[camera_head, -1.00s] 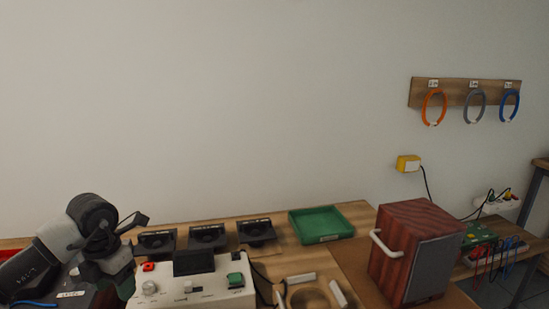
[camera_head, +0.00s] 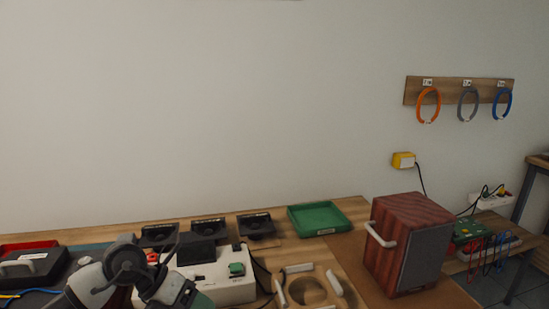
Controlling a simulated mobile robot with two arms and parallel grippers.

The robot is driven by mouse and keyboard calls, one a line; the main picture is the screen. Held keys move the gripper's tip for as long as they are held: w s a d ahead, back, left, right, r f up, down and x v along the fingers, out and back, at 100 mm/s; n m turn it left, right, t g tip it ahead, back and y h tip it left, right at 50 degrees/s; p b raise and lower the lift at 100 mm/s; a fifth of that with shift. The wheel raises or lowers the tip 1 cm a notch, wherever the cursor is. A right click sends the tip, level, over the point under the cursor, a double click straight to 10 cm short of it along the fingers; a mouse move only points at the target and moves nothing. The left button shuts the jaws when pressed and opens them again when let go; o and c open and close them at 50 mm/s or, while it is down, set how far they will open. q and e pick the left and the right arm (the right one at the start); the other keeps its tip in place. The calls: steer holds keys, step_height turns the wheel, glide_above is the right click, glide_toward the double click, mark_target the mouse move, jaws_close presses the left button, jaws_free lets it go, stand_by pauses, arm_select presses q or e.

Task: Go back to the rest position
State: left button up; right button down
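My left arm comes in at the lower left of the head view, in front of the white control box (camera_head: 235,288) with its green and red buttons. The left gripper (camera_head: 176,262) is at the arm's end, partly over the box's left side. Its fingers are small and dark, and I cannot tell whether they are open or shut. My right gripper is not in view.
A wooden speaker box (camera_head: 400,235) with a white handle stands at the right of the bench. A green tray (camera_head: 320,219) and several black units (camera_head: 208,230) line the back. A round wooden fixture (camera_head: 308,290) lies at the front. A red tray (camera_head: 30,246) is at left.

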arm_select(q)
steer(key=s+d+r+n+t+h, duration=0.3)
steer(key=d+r+n+t+h, duration=0.55)
steer(key=d+h, duration=0.2)
steer(key=s+a+f+n+t+y, duration=0.1)
steer(key=a+f+n+t+y, duration=0.4)
steer(key=n+y, duration=0.55)
steer(key=a+f+n+t+y, duration=0.4)
steer(key=a+n+y, duration=0.35)
steer(key=n, duration=0.65)
steer(key=s+a+f+n+g, duration=0.2)
steer(key=s+f+n+g, duration=0.1)
steer(key=s+f+g, duration=0.65)
steer(key=s+a+f+n+g, duration=0.1)
steer(key=s+f+n+g, duration=0.35)
steer(key=s, duration=0.85)
step_height(320, 180, down, 24)
steer(key=m+g+p, duration=0.1)
steer(key=g+p, duration=0.1)
steer(key=s+a+f+g+p, duration=0.1)
steer(key=s+a+f, duration=0.2)
steer(key=s+f, duration=1.3)
steer(key=shift+s+f+y+p, duration=0.2)
steer(key=shift+f+y+p, duration=0.1)
steer(key=shift+y, duration=0.15)
